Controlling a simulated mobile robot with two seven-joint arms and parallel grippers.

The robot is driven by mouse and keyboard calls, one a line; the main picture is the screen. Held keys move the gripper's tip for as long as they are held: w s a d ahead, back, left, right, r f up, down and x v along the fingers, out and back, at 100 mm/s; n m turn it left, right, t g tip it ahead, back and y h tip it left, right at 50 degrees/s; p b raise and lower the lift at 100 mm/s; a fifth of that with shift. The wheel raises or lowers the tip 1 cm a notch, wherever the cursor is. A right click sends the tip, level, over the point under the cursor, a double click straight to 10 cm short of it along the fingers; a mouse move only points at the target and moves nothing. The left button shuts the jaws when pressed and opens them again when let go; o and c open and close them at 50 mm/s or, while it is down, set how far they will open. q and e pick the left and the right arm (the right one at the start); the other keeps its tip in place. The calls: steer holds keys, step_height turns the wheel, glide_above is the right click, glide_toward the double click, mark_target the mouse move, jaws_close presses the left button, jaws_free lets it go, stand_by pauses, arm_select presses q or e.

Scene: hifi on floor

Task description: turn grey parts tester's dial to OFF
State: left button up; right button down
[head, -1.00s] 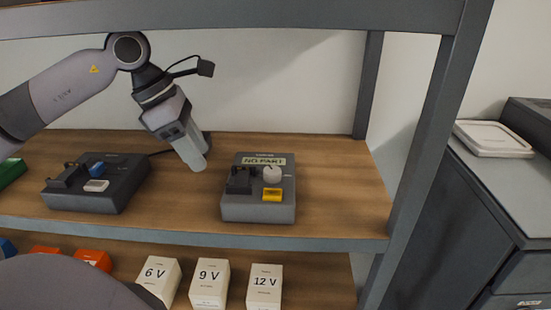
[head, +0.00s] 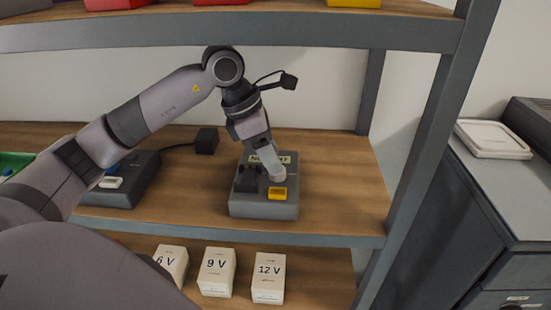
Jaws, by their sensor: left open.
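The grey parts tester (head: 263,209) stands on the middle shelf, with a "NO PART" display, a black clamp-like part (head: 246,179) and a yellow button (head: 277,193). Its pale dial (head: 278,175) lies just behind the yellow button and is mostly covered by my left gripper, so its pointer and marks cannot be read. My left gripper (head: 275,167) reaches down from above with its fingertips at the dial. It is open, and the fingers overlap the dial; contact cannot be made out. My right gripper is not in view.
A second dark device (head: 127,188) sits to the left, partly behind my arm, with a black plug block (head: 206,140) on a cable. Boxes marked 6 V, 9 V (head: 217,272) and 12 V stand below. An upright post (head: 425,130) bounds the right side.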

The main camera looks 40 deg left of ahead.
arm_select(q)
steer(key=shift+x, duration=1.55)
steer(key=shift+c, duration=0.3)
steer(key=c, duration=0.7)
steer(key=shift+n, duration=0.3)
steer(key=n+t+y+b, duration=0.1)
steer(key=n, duration=0.2)
steer(key=shift+s, duration=0.1)
steer(key=n+y+b, duration=0.1)
steer(key=n, duration=0.1)
steer(key=n+y+b, duration=0.1)
steer(key=n, duration=0.2)
steer(key=shift+d+t, duration=0.1)
steer(key=shift+t, duration=0.2)
steer(key=shift+n, duration=0.3)
